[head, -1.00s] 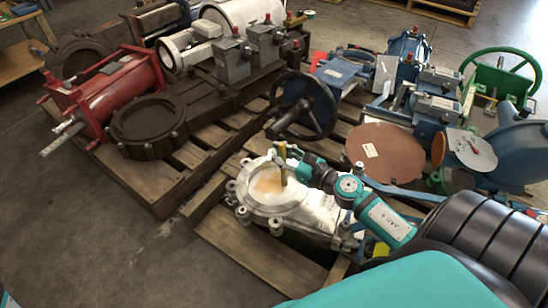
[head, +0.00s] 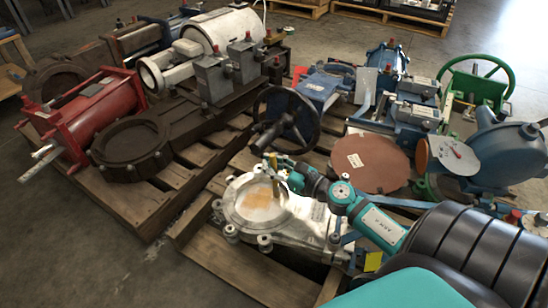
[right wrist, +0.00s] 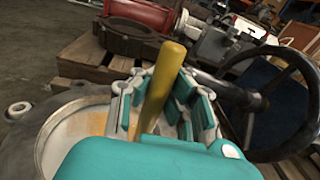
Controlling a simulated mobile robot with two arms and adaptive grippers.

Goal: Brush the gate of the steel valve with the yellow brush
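The steel valve (head: 300,226) lies flat on a wooden pallet, pale grey-white with lugs around its round end. Its round gate (head: 240,206) faces up and carries an orange-brown patch. My right gripper (head: 274,172) is above the gate's far right side. It is shut on the yellow brush (right wrist: 160,88), whose handle stands slightly tilted between the finger pads in the right wrist view. The brush's lower end reaches down to the gate in the head view; whether its bristles touch cannot be told. In the right wrist view my gripper hides much of the gate (right wrist: 60,128). My left gripper is not in view.
A black handwheel (head: 290,122) stands just behind the valve. A brown-red disc (head: 370,163) and blue valves lie to the right. A red cylinder (head: 95,112) and dark valve (head: 132,150) lie on the left pallet. Bare floor is at front left.

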